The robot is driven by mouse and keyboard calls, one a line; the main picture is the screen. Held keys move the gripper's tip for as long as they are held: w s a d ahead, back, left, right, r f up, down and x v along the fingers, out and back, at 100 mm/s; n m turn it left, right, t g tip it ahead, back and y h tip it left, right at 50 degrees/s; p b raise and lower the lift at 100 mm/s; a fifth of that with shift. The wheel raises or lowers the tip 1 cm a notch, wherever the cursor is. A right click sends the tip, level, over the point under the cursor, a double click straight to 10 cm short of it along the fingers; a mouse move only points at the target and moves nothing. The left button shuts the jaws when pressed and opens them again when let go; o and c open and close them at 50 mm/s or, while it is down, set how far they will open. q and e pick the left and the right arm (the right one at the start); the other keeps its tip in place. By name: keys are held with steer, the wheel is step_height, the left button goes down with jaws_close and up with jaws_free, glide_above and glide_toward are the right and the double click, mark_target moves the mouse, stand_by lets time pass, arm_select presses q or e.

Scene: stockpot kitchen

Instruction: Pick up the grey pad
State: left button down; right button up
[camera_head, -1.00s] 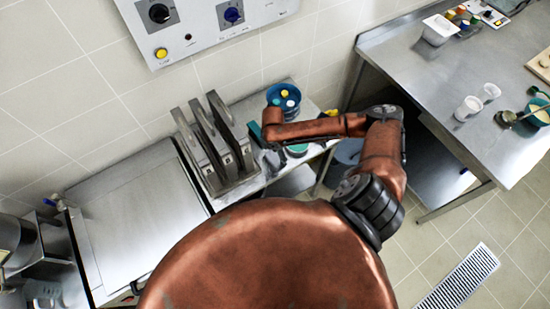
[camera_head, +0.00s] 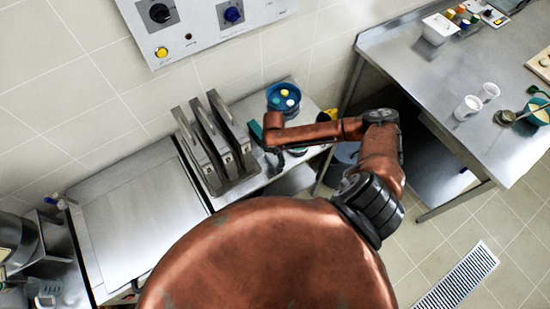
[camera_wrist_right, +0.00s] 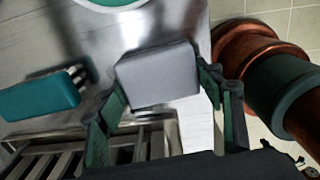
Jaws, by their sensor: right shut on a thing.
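The grey pad (camera_wrist_right: 158,76) is a flat-faced grey block in the right wrist view. It sits between the two green-and-black fingers of my right gripper (camera_wrist_right: 163,84), which is shut on it. In the head view my right gripper (camera_head: 272,147) is small and partly hidden by its own arm, over the narrow steel shelf right of the upright grey plates. The pad cannot be made out there. Whether it touches the shelf is unclear. My left gripper is not in view.
A teal brush-like block (camera_wrist_right: 40,96) lies left of the pad in the wrist view. A blue bowl (camera_head: 283,98) with coloured items stands behind the gripper. Upright grey plates in a rack (camera_head: 214,145) stand close on the left. A steel table (camera_head: 450,75) is at right.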

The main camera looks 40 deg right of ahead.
step_height(320, 180, up, 10)
steer(key=shift+b, duration=0.5)
